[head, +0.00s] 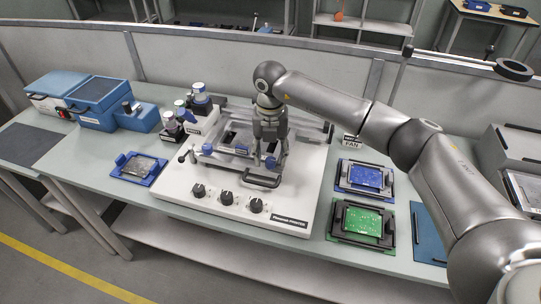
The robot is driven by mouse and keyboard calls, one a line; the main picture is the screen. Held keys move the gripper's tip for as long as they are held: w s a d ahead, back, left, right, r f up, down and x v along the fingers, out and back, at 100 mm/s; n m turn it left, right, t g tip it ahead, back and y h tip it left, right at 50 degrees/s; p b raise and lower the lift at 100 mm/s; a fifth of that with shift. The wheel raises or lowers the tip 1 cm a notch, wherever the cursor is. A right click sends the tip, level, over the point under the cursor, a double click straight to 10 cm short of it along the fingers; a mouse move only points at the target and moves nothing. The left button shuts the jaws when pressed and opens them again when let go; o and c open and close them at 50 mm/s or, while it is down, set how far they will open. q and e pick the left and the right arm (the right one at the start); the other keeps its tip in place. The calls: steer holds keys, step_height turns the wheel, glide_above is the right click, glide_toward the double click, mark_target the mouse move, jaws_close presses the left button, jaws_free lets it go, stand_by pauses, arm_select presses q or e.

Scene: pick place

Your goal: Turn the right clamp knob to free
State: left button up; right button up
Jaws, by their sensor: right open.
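The white machine (180,190) stands in the middle of the bench with a metal clamping frame on top. I cannot tell whether the fingers touch or straddle the knob. My left gripper is out of view.
Black dials (227,198) line the machine's front edge. A blue tray (138,168) lies at left; a blue-board tray (364,178) and a green-board tray (361,222) lie at right. Blue boxes (98,95) stand at the back left. A low partition (200,60) runs behind the bench.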

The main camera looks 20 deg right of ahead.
mark_target(271, 159)
step_height(271, 159, up, 11)
stand_by(0.3)
stand_by(0.4)
